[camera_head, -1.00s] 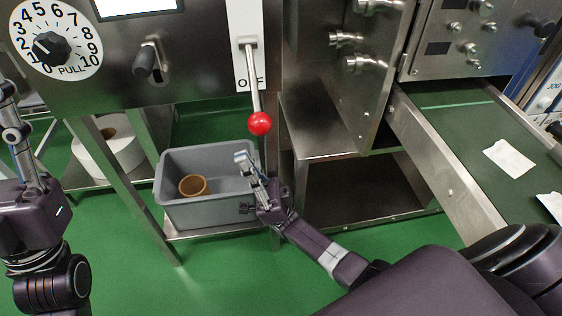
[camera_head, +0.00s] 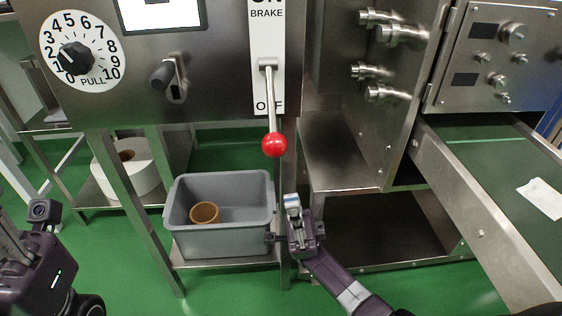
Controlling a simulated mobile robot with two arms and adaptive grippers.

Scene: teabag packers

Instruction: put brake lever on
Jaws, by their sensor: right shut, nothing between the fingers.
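The brake lever (camera_head: 272,112) is a metal rod with a red ball knob (camera_head: 274,144). It comes out of a slot in a white plate (camera_head: 266,30) marked ON at the top, BRAKE below it and OFF at the bottom. The rod hangs down, with the knob below the OFF mark. My right gripper (camera_head: 292,203) is just below and slightly right of the knob, apart from it, shut and empty. My left gripper shows only in part at the lower left edge, far from the lever, and its fingers cannot be made out.
A grey bin (camera_head: 222,238) with a brown ring-like roll (camera_head: 205,213) stands on a low shelf beside my right gripper. A dial (camera_head: 80,52) and a black handle (camera_head: 165,74) are left of the lever. A conveyor (camera_head: 490,165) with white packets runs at the right.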

